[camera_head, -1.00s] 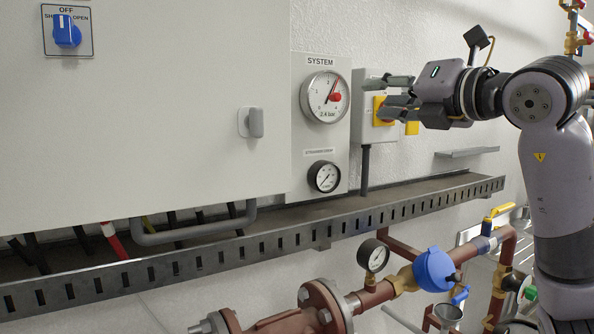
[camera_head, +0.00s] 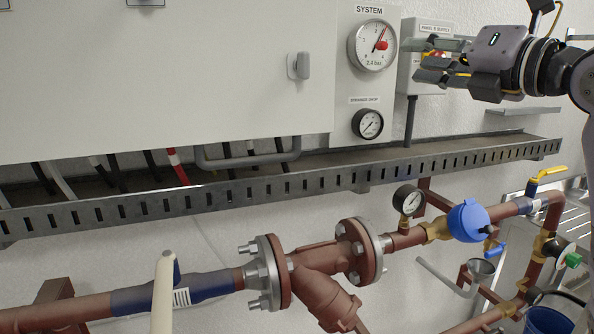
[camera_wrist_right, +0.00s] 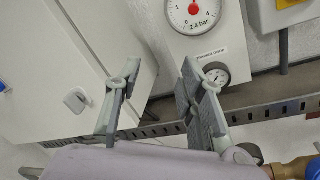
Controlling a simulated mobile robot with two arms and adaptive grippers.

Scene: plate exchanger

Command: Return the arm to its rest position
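My right gripper (camera_head: 432,61) is at the upper right in the head view, its fingers apart, in front of the grey panel supply box (camera_head: 413,87). It hides most of the box's front. The right wrist view also shows its two fingers (camera_wrist_right: 157,80) spread with nothing between them. Beyond them are the cabinet edge and the gauge panel. My right arm comes in from the right edge. My left gripper is in neither view.
The system gauge (camera_head: 372,46) and a smaller black gauge (camera_head: 367,124) are left of the gripper. A slotted cable tray (camera_head: 270,188) runs below. Flanged brown piping (camera_head: 318,257) with a blue-capped part (camera_head: 467,220) lies lower.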

